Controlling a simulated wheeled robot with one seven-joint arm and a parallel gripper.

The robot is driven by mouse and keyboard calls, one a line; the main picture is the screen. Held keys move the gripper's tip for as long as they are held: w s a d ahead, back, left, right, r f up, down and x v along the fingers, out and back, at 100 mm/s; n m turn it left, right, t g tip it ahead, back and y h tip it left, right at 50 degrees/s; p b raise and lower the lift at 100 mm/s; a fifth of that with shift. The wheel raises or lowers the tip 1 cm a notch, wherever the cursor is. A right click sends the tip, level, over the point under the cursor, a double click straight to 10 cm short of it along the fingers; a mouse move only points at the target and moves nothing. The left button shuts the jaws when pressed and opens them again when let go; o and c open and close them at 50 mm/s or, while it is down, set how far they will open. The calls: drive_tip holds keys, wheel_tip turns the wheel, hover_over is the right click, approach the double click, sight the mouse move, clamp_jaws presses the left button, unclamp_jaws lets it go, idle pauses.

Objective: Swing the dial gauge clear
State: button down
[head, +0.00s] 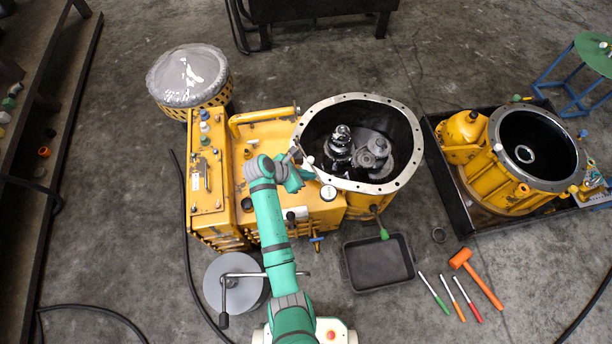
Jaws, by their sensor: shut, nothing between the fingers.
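The dial gauge (328,193) is a small white round face at the near left edge of the open yellow transmission housing (362,186). My gripper (308,171) is at the housing's left rim, just up and left of the gauge face. It is small and partly hidden by my wrist. It looks shut and empty. I cannot tell whether it touches the gauge or its arm. The gauge's mount is not clear. Inside the housing are a shiny gear shaft (341,140) and a grey gear (374,152).
A second yellow housing (520,192) stands in a black tray at the right. A grey drum (236,287) stands at the near left. A yellow control unit (207,190) adjoins the housing's left.

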drive_tip(key=shift+w+d+n, duration=0.2)
drive_tip(key=shift+w+d, duration=0.05)
drive_tip(key=shift+d, duration=0.35)
drive_tip(key=shift+w+d+n, duration=0.2)
drive_tip(key=shift+d, duration=0.4)
drive_tip(key=s+a+f+v, duration=0.1)
drive_tip(key=s+v, duration=0.1)
drive_tip(key=v, duration=1.1)
drive_tip(key=shift+f, duration=0.3)
drive_tip(key=shift+a, duration=0.1)
